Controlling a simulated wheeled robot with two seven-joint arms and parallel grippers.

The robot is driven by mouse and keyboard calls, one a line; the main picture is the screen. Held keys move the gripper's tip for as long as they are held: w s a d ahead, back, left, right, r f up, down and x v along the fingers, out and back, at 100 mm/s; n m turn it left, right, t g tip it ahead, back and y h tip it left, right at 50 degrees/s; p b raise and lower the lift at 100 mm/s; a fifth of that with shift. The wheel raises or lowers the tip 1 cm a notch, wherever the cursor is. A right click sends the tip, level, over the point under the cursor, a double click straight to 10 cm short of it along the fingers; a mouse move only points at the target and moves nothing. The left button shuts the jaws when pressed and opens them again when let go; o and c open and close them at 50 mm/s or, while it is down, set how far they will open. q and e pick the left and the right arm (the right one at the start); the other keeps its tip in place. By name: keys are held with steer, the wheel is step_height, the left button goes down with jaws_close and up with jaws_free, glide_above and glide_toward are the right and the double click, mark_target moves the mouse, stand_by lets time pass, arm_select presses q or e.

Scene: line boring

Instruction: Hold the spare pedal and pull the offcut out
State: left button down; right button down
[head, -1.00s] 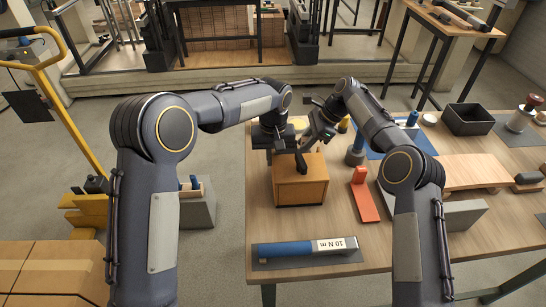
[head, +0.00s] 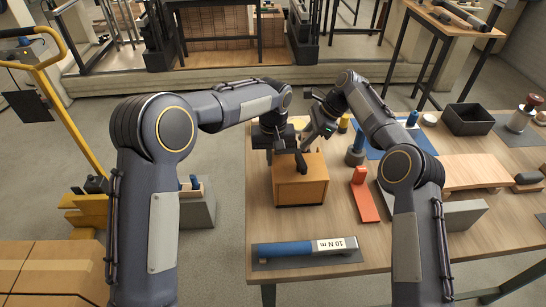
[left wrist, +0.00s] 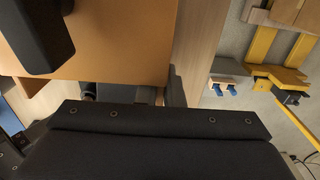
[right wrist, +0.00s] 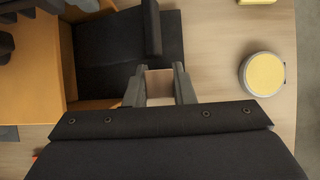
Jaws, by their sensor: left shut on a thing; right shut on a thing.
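An orange-brown wooden box (head: 300,188) stands on the bench, open on its far side. A black plate with a raised bar, apparently the spare pedal (right wrist: 105,52), shows at that open side in the right wrist view. My left gripper (head: 284,150) is at the box's far left and is shut on a dark part (left wrist: 125,94), apparently the pedal; its body hides most of the contact. My right gripper (head: 314,143) is beyond the box and is shut on a small pale-brown wooden offcut (right wrist: 160,84), beside the black plate. I cannot tell whether offcut and plate touch.
A red-orange wedge-shaped thing (head: 364,196) lies right of the box. A blue-handled torque tool (head: 300,250) lies at the front edge. A round yellow-topped tin (right wrist: 263,73) stands near my right gripper. A black tray (head: 468,119) is at the back right.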

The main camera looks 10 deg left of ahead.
steer(key=shift+r, duration=0.2)
steer(key=shift+r, duration=2.85)
arm_select(q)
jaws_free()
